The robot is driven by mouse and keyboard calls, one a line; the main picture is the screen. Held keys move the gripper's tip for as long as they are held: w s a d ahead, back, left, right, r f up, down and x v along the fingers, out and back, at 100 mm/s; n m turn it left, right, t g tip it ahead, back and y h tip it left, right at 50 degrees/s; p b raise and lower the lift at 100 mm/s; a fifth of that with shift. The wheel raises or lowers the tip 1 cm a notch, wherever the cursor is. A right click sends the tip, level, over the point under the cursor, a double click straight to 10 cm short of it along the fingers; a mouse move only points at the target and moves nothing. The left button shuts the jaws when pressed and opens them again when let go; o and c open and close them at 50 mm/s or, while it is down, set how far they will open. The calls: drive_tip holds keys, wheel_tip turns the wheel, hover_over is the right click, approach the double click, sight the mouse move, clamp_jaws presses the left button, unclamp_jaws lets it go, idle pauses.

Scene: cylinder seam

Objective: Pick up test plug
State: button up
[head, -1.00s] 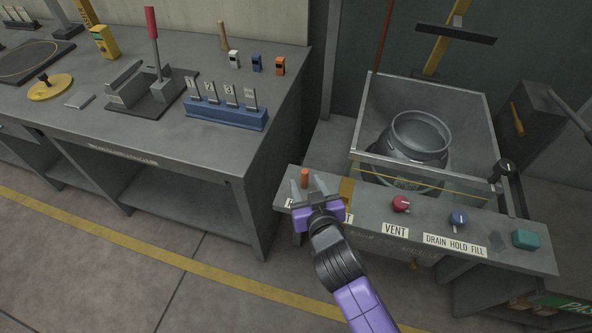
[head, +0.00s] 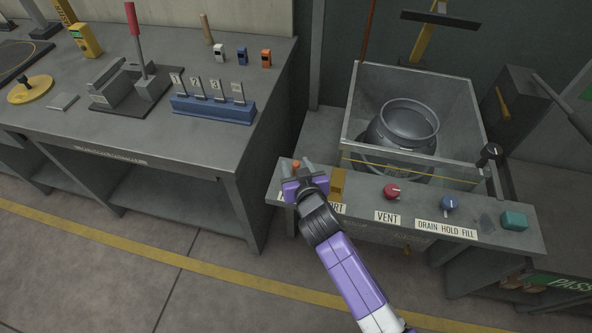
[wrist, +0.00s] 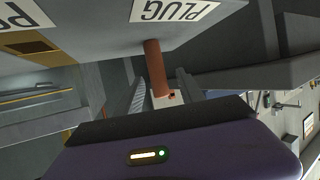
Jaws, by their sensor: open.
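The test plug is a small copper-brown cylinder (head: 296,164) at the left end of the grey control panel. In the wrist view, the plug (wrist: 155,66) stands out from the panel face beside a white label reading PLUG (wrist: 175,10). My gripper (head: 304,168) is open at the plug, and its purple body hides part of it in the head view. In the wrist view, the fingers (wrist: 161,92) lie to either side of the plug's free end, with gaps showing. I cannot tell whether either finger touches it.
A workbench (head: 215,145) with several fixtures stands at left.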

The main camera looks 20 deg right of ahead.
clamp_jaws()
drive_tip(key=shift+r, duration=0.1)
idle(0.3)
